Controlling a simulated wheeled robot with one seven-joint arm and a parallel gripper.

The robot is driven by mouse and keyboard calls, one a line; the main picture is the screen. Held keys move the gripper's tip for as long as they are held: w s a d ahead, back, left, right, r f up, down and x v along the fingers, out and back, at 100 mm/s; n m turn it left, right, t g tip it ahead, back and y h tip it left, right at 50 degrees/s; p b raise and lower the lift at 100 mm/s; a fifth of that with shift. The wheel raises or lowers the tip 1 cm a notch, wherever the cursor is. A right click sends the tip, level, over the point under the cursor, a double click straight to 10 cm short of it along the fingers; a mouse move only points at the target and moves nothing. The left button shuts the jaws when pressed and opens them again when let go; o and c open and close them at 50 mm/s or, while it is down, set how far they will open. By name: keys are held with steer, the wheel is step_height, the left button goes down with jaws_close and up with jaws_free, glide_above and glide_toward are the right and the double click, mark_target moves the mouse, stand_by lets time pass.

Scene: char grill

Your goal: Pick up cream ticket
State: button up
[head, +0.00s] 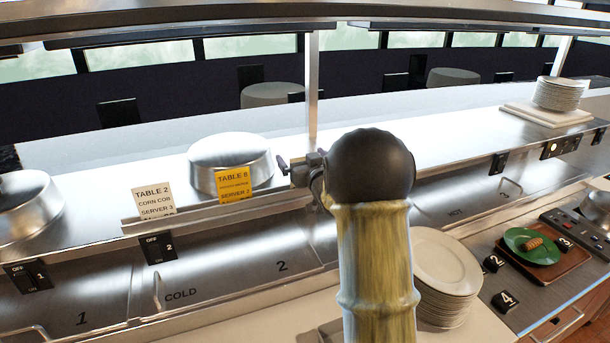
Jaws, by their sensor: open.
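The cream ticket (153,200) stands upright in the ticket rail on the left, printed "TABLE 2, CORN COB, SERVER 3". A yellow ticket (233,186) printed "TABLE 8" stands in the same rail to its right. My gripper (284,166) shows only in small part, at the left of my arm's dark rounded joint. It is open, to the right of both tickets and apart from the cream one. Most of the gripper is hidden behind my arm.
A metal dome (230,160) sits on the shelf behind the tickets; another (28,212) is at far left. A metal post (313,90) rises behind my gripper. Plates (448,265) are stacked right of my arm. A green plate (531,247) holds food.

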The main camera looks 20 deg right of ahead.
steer(key=c, duration=1)
step_height(320, 180, up, 10)
steer(key=b, duration=0.2)
steer(key=shift+b, duration=0.3)
